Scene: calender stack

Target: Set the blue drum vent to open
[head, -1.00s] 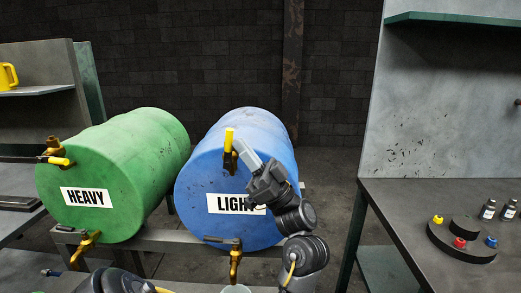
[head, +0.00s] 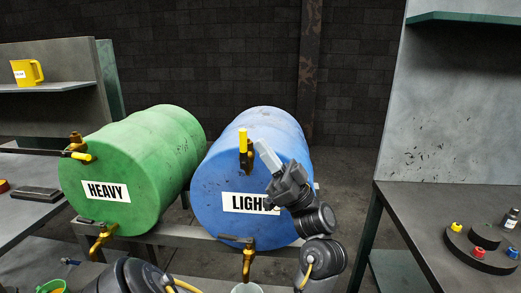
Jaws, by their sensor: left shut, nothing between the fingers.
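The blue drum (head: 225,180) lies on its side with a "LIGHT" label on its front. Its vent (head: 243,141) is a brass fitting near the top of the front face, with a yellow handle that points straight up. A narrow gap shows between fingertips and handle. The gripper body covers the right end of the label.
The green "HEAVY" drum (head: 110,172) stands left, its yellow vent handle (head: 81,156) lying sideways. A brass tap (head: 249,262) hangs below the blue drum, above a pale cup (head: 247,288). A bench (head: 420,215) stands right. A yellow jug (head: 26,72) sits on the left shelf.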

